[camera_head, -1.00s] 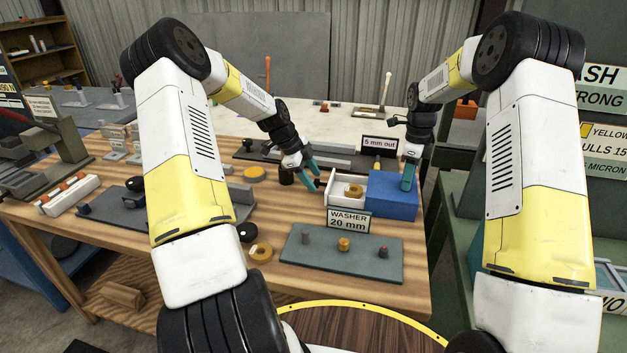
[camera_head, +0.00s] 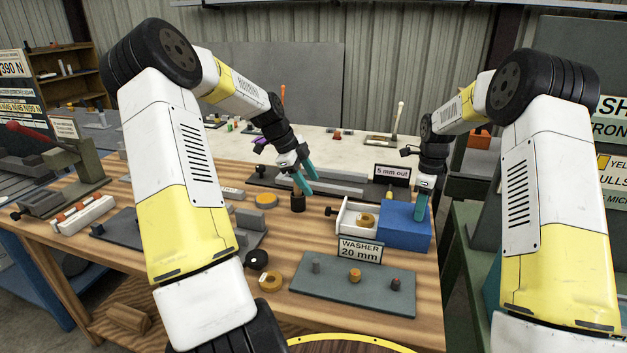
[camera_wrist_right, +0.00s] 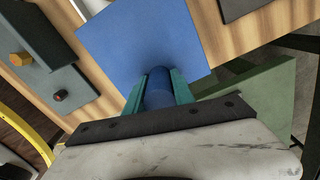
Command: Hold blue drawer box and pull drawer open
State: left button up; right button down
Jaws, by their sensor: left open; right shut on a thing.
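The blue drawer box (camera_head: 405,232) sits near the right end of the wooden table. Its white drawer (camera_head: 346,217) stands open to the left, with a gold ring-like part (camera_head: 366,220) inside and a dark knob (camera_head: 329,211) at its left end. My right gripper (camera_head: 421,207) is shut on the box's upright blue post (camera_wrist_right: 158,88); the box top (camera_wrist_right: 130,40) also shows in the right wrist view. My left gripper (camera_head: 304,187) is open, left of the drawer and apart from its knob, close to a black cylinder (camera_head: 298,203). Whether it touches the cylinder is unclear.
A "WASHER 20 mm" sign (camera_head: 360,250) stands in front of the drawer. A grey plate (camera_head: 340,290) with pegs lies nearer me. A "5 mm out" sign (camera_head: 392,174) stands behind the box. A yellow disc (camera_head: 266,201) lies left of my left gripper.

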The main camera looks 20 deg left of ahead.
jog(key=c, duration=1)
grip_release()
jog(key=shift+r, duration=0.1)
